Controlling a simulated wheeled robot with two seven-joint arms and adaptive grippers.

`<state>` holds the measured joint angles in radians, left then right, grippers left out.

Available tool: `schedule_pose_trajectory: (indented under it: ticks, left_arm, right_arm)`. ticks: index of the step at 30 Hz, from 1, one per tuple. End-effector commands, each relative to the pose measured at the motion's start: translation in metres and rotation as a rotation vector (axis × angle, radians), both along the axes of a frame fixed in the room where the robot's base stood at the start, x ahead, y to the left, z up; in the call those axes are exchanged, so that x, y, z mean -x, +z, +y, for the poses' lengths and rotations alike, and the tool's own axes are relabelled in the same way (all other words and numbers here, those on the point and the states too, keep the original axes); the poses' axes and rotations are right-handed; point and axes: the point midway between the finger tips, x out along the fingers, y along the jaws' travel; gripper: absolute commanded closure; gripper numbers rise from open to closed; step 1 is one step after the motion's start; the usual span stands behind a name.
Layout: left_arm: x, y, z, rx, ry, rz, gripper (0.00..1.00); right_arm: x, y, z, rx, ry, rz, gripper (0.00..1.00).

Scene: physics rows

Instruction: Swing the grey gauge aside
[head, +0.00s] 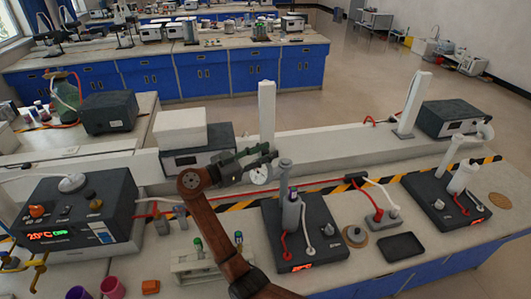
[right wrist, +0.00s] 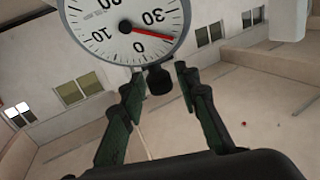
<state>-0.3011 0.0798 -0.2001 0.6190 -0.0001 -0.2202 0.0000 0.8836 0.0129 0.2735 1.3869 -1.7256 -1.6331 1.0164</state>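The grey gauge (head: 259,175) is a small round white dial beside the tall pale post in the head view. In the right wrist view the gauge (right wrist: 135,25) is large at the top, with a red needle and a grey rim. A dark knob or stem (right wrist: 158,80) hangs under its rim. My right gripper (head: 256,159) is right by the gauge. In the right wrist view its green fingers (right wrist: 160,82) stand apart on either side of the stem, with a gap at each side. What bears the gauge is hard to make out. My left gripper is out of view.
The tall pale post (head: 267,110) rises just behind the gauge. A dark instrument (head: 300,240) with upright cylinders and cables stands just right of my arm. A dark heater box (head: 75,210) is at left, and a white rack (head: 195,262) is in front.

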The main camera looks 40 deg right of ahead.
Motion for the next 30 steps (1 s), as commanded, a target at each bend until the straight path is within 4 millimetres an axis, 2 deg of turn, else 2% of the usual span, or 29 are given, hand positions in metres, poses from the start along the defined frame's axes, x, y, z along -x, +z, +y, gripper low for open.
schedule_pose_trajectory:
  ticks: [10, 14, 17, 24, 30]
  left_arm:
    - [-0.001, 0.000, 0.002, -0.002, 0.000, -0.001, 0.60]
    - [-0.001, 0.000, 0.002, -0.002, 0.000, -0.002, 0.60]
    - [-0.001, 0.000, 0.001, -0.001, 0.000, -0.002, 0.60]
    - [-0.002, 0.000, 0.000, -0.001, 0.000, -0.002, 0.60]
    - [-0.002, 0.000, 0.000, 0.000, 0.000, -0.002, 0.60]
  right_arm:
    - [0.000, 0.000, 0.001, 0.000, 0.001, 0.001, 0.64]
    - [-0.002, 0.000, 0.010, 0.000, 0.003, 0.001, 0.64]
    - [-0.004, -0.001, 0.026, -0.001, 0.004, 0.002, 0.64]
    - [-0.009, 0.000, 0.077, 0.000, 0.004, 0.002, 0.64]
    - [-0.012, 0.000, 0.108, 0.000, 0.002, 0.001, 0.64]
